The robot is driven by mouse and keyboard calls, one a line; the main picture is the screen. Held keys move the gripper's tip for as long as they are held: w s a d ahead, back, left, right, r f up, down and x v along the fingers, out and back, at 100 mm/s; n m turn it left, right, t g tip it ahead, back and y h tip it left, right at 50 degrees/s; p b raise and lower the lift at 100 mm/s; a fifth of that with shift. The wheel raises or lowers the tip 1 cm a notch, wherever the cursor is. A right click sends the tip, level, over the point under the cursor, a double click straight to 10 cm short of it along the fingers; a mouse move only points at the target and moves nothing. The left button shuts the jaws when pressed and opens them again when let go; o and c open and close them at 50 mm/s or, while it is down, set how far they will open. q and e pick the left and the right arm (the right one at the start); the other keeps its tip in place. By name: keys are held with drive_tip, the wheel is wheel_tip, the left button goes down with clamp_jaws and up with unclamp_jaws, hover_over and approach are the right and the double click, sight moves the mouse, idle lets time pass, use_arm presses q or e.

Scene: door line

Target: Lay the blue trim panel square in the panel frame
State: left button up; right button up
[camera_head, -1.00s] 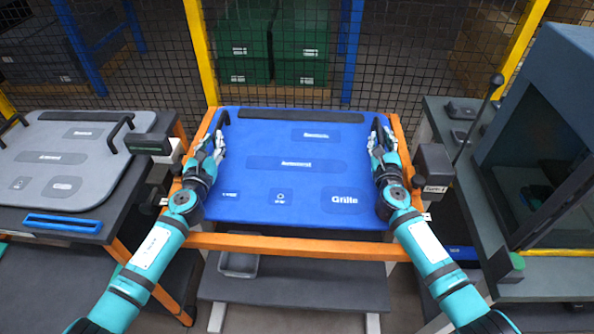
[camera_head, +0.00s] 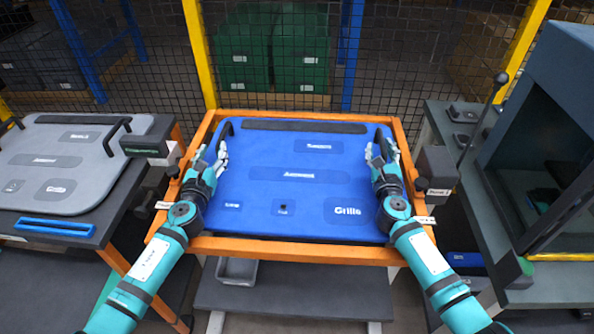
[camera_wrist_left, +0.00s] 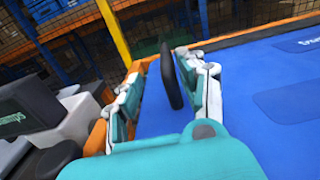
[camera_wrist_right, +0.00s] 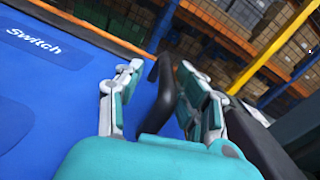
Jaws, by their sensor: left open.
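The blue trim panel (camera_head: 262,190) lies within the orange panel frame (camera_head: 290,250), whose rails show around it. A thin dark strip shows along its near edge; I cannot tell if it is fully seated. My left gripper (camera_head: 215,155) is at the panel's left side, open, its fingers either side of a black handle (camera_wrist_left: 170,75) with gaps. My right gripper (camera_head: 376,158) is at the right side, its fingers apart around the other black handle (camera_wrist_right: 158,95), which is close to one finger. The arms cover parts of the panel's side edges.
A grey panel (camera_head: 75,165) lies on a table at the left. A dark machine housing (camera_head: 550,130) stands on a bench at the right. A mesh fence with yellow posts (camera_head: 200,60) is behind the frame. A grey bin (camera_head: 237,270) is below the frame.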

use_arm(q)
drive_tip(key=s, duration=0.7)
drive_tip(key=s+a, duration=0.1)
drive_tip(key=s, duration=0.3)
drive_tip(key=shift+s, duration=0.1)
use_arm(e)
drive_tip(key=shift+r, duration=0.25)
use_arm(q)
drive_tip(key=shift+s, duration=0.2)
use_arm(e)
drive_tip(key=shift+s, duration=0.1)
use_arm(q)
drive_tip(key=shift+a, duration=0.1)
use_arm(e)
drive_tip(key=s, duration=0.8)
drive_tip(key=s+a, duration=0.1)
drive_tip(key=s, duration=0.2)
drive_tip(key=shift+s+a+f, duration=0.1)
drive_tip(key=shift+s+f, duration=0.05)
drive_tip(key=shift+s, duration=0.25)
use_arm(q)
drive_tip(key=shift+s, duration=0.1)
use_arm(e)
drive_tip(key=shift+f, duration=0.1)
